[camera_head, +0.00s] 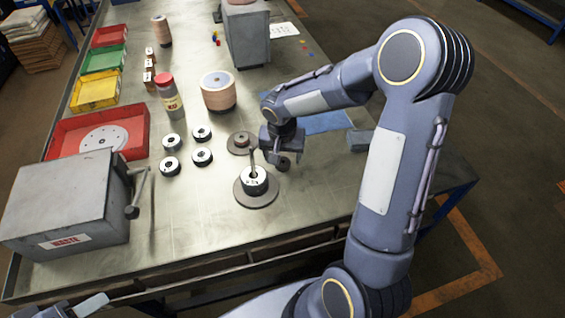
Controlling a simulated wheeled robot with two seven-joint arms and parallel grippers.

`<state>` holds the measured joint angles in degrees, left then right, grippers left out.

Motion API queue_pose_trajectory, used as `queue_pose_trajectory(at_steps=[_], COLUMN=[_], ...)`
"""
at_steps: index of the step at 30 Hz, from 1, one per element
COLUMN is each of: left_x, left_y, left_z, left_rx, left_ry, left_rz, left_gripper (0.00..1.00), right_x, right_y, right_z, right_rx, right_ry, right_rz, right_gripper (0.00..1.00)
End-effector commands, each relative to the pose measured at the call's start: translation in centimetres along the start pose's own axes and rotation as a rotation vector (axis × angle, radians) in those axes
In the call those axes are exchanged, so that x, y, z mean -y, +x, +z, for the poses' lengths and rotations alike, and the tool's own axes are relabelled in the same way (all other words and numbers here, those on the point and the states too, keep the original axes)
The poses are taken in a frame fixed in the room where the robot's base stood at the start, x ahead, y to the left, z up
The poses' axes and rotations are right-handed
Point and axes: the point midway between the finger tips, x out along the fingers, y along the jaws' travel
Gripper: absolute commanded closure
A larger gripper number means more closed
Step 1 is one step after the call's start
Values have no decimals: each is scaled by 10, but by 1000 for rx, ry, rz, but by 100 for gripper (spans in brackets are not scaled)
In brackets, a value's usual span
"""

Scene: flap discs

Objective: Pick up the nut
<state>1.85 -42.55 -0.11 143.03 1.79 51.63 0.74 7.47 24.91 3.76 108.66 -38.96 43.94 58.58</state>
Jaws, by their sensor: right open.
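My right gripper (282,154) points down over the right middle of the table, with its jaws apart. A small dark round piece with a hole, which may be the nut (283,164), lies right at its fingertips; I cannot tell whether they touch it. Left of it, a flap disc (240,150) lies flat with a brown piece at its centre. Nearer, an upright spindle (253,160) rises from a black-and-white hub (254,182) on a round grey base (256,201).
Several black-and-white rings (202,156) stand left of the spindle. A grey machine box (65,205), a red tray (70,132), yellow (95,92) and green (103,60) trays, a red-capped bottle (169,98) and a disc stack (218,98) surround them. The front table strip is clear.

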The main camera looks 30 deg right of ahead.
Motion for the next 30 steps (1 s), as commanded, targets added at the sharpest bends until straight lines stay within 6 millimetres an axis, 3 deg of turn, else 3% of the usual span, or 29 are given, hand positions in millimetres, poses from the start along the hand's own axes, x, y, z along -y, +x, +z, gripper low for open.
queue_pose_trajectory(at_steps=[6,13,24,30], left_x=[-1,-1,-1,-1], left_y=[-3,-3,-3,-3], left_z=[-2,-1,-1,-1], left_rx=[0,0,0,0], left_ry=[0,0,0,0], left_rz=[0,0,0,0], left_gripper=[50,50,50,50], right_x=[0,0,0,0], right_y=[23,24,23,23], right_z=[0,0,0,0], right_rx=[1,0,0,-1], right_ry=[-2,-1,-1,-1], right_rz=[1,0,0,0], right_gripper=[33,33,82,82])
